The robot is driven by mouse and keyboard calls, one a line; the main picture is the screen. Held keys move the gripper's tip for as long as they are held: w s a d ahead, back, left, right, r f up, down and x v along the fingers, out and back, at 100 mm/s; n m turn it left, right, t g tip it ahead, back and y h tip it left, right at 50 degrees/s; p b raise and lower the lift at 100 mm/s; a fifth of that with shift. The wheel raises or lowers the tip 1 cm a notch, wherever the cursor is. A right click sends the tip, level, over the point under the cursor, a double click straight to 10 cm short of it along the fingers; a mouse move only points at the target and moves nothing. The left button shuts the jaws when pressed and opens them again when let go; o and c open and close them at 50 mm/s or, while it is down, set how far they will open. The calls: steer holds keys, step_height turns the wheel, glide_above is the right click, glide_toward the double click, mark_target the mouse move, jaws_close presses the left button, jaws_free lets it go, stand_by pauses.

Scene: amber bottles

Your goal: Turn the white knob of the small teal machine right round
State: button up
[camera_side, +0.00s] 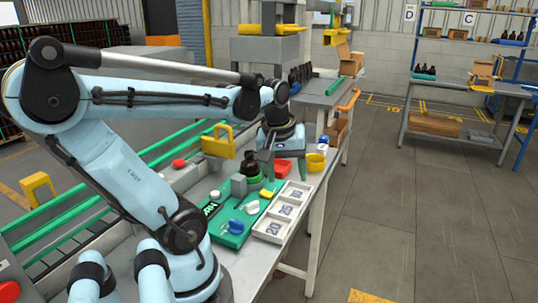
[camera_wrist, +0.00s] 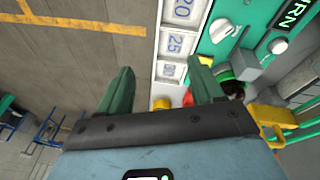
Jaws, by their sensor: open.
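The small teal machine (camera_side: 233,236) lies on the bench with a "TURN" label. A white knob (camera_wrist: 278,46) sits beside the label in the wrist view; in the side view it is small (camera_side: 215,195). A second white knob-like piece (camera_side: 252,207) sits nearer the tray and also shows in the wrist view (camera_wrist: 220,30). A blue knob (camera_side: 236,227) is at the machine's near end. My gripper (camera_side: 283,165) is open above the bench, beyond the machine's far end. In the wrist view, nothing is between its fingers (camera_wrist: 162,68), and both knobs are right of them.
A white numbered tray (camera_side: 268,229) lies right of the machine. A dark bottle (camera_side: 251,166) and a grey block (camera_side: 238,186) stand at the machine's far end, close to my gripper. A red bin (camera_side: 283,168) and a yellow cup (camera_side: 316,162) are behind. Open floor lies to the right.

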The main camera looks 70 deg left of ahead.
mark_target(252, 202)
steer(key=s+a+r+n+g+h, duration=0.1)
steer(key=s+a+n+g, duration=0.1)
steer(key=s+a+n, duration=0.5)
steer(key=shift+n, duration=0.8)
steer(key=shift+w+a+f, duration=0.1)
steer(key=shift+w+f, duration=0.05)
steer(key=shift+f, duration=2.9)
steer(key=shift+w+f, duration=0.15)
steer(key=shift+f, duration=2.85)
steer(key=c, duration=1.1)
steer(key=shift+o, duration=0.2)
